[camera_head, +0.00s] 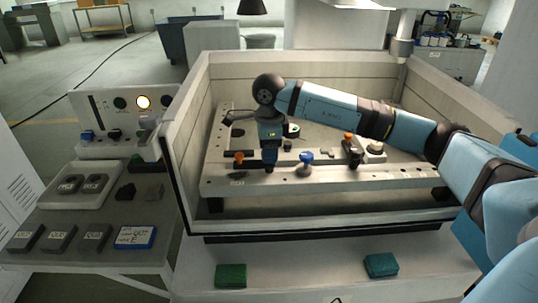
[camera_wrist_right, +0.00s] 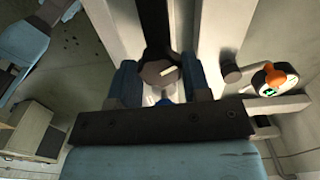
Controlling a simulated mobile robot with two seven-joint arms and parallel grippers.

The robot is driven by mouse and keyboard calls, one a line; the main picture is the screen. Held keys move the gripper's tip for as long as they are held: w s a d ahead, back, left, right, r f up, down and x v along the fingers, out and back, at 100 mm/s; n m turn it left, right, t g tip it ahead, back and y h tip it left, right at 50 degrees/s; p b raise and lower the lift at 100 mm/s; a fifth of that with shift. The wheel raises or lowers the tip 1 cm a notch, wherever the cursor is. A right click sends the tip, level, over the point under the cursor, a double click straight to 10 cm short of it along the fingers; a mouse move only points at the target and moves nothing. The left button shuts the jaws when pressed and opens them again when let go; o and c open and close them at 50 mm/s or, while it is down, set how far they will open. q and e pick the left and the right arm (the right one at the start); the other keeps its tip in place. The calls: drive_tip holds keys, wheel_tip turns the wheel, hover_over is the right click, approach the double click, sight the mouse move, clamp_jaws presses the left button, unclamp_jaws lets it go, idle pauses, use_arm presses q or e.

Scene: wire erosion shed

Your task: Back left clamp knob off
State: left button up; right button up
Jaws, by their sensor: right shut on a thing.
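My right gripper (camera_head: 269,167) reaches down into the walled tank over the left part of the pale work frame (camera_head: 400,177). In the wrist view its two blue fingers (camera_wrist_right: 162,85) are shut on a dark knob (camera_wrist_right: 160,72) with a pale mark on top. I cannot tell whether the knob still sits on its clamp. An orange knob (camera_head: 239,157) is just left of the gripper and a blue knob (camera_head: 306,157) to its right. Another orange knob (camera_head: 348,137) is further right. My left gripper is out of view.
The tank wall (camera_head: 185,165) rises around the frame. At left, a side table holds a control panel (camera_head: 118,115) with a lit lamp, a tray (camera_head: 82,187) and several dark blocks.

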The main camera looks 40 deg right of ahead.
drive_tip(key=shift+f+n+b, duration=0.1)
drive_tip(key=shift+n+b, duration=0.35)
drive_tip(key=shift+n, duration=0.55)
drive_tip(key=shift+n+b, duration=0.4)
drive_tip(key=shift+n, duration=0.5)
drive_tip(key=n+b, duration=0.1)
drive_tip(key=n, duration=0.1)
drive_tip(key=shift+n, duration=0.3)
drive_tip(key=shift+n+b, duration=0.5)
drive_tip(key=shift+n, duration=1.3)
drive_tip(key=shift+n+b, duration=0.3)
drive_tip(key=shift+n, duration=0.1)
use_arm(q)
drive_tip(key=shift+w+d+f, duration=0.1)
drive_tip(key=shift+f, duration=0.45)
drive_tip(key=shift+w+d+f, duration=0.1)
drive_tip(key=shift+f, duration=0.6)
use_arm(e)
drive_tip(key=shift+n, duration=0.3)
drive_tip(key=o, duration=0.9)
